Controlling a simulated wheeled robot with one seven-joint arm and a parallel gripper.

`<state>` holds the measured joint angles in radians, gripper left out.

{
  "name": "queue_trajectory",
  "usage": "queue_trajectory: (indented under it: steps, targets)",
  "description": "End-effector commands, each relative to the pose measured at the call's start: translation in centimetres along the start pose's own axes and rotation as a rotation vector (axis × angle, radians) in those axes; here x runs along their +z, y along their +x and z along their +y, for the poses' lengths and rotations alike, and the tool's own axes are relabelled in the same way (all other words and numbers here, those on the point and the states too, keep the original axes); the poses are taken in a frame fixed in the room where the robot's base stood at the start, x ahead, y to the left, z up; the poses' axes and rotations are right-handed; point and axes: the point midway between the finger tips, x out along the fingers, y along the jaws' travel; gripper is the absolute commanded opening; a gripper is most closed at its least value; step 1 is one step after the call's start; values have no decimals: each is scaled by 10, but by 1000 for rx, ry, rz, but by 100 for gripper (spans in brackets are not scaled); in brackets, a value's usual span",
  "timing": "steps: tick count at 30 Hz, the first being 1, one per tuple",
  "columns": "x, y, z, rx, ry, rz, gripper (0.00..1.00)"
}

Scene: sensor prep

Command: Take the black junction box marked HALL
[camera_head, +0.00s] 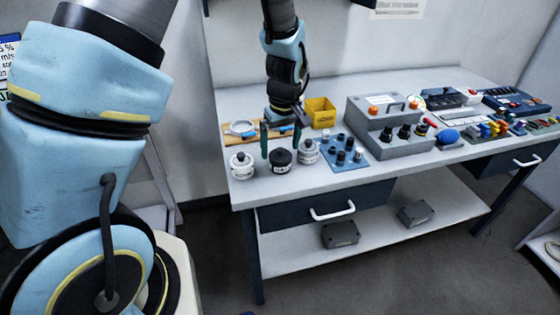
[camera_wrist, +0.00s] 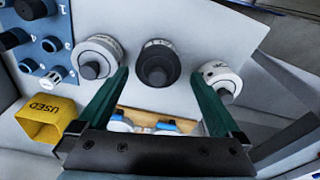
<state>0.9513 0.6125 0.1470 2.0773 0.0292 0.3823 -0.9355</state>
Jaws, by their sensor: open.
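A round black junction box (camera_head: 280,161) with a white label stands near the front left edge of the workbench, between two round white boxes, left (camera_head: 241,166) and right (camera_head: 308,151). Its label is too small to read surely. My gripper (camera_head: 280,143) is open and empty, pointing down just behind and over the black box. In the wrist view the black box (camera_wrist: 158,63) lies ahead of the gap between the green fingers (camera_wrist: 160,77). The white boxes there (camera_wrist: 98,58) (camera_wrist: 221,82) sit close outside each fingertip. I see no contact with the black box.
A blue plate with knobs (camera_head: 344,151), a yellow bin (camera_head: 320,112) marked USED in the wrist view and a grey control box (camera_head: 388,137) stand to the right. A wooden board (camera_head: 236,138) lies behind the round boxes. Two dark boxes (camera_head: 340,234) (camera_head: 415,213) lie on the lower shelf.

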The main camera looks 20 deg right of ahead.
Motion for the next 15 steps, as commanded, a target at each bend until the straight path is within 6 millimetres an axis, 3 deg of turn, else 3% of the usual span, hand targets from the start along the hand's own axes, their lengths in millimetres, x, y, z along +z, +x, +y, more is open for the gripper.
queue_trajectory:
  steps: [9,15]
  targets:
    - [-2,34,2,-2,0,-1,100]
    - [-2,37,2,1,0,0,100]
